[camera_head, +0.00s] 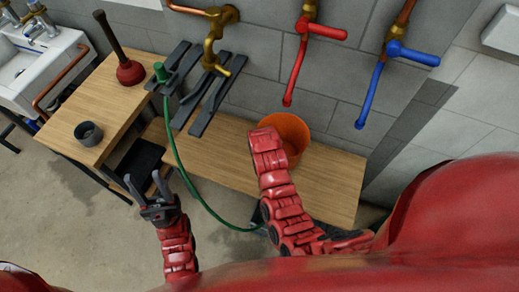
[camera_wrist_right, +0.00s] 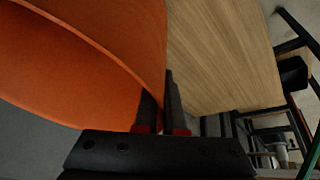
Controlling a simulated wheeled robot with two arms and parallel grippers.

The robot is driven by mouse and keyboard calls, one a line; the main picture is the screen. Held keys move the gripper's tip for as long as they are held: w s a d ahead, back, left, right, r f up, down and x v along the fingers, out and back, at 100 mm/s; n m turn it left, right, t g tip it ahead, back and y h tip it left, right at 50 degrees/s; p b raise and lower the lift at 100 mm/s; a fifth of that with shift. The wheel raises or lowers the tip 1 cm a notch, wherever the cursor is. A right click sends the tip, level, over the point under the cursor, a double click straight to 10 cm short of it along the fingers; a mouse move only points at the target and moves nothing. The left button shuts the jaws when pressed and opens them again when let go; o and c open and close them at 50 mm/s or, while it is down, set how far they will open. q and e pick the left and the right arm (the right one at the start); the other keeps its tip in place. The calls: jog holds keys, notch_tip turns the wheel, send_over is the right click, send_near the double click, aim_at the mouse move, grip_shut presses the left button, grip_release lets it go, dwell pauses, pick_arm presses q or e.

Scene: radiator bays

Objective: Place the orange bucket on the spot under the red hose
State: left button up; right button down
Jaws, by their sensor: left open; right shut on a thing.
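The orange bucket (camera_head: 293,132) is at the back of the low wooden bench (camera_head: 335,180), just below the open end of the red hose (camera_head: 297,75). My right arm hides part of it in the head view. In the right wrist view my right gripper (camera_wrist_right: 162,112) is shut on the wall of the orange bucket (camera_wrist_right: 95,50). I cannot tell whether the bucket's base touches the bench, and no marked spot shows. My left gripper (camera_head: 150,188) is open and empty, in front of the bench at the left.
A blue hose (camera_head: 371,95) hangs to the right and a brass tap (camera_head: 215,50) to the left. A green hose (camera_head: 177,150) trails across the bench. A taller table (camera_head: 85,115) holds a plunger (camera_head: 130,70) and a dark cup (camera_head: 88,133). The bench's right part is clear.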

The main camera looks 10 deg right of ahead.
notch_tip(320, 180, down, 2)
jog(key=shift+f+p, duration=0.2)
jog(key=shift+p, duration=0.35)
jog(key=shift+f, duration=0.65)
jog(key=c, duration=1)
grip_release()
jog(key=shift+r, duration=0.25)
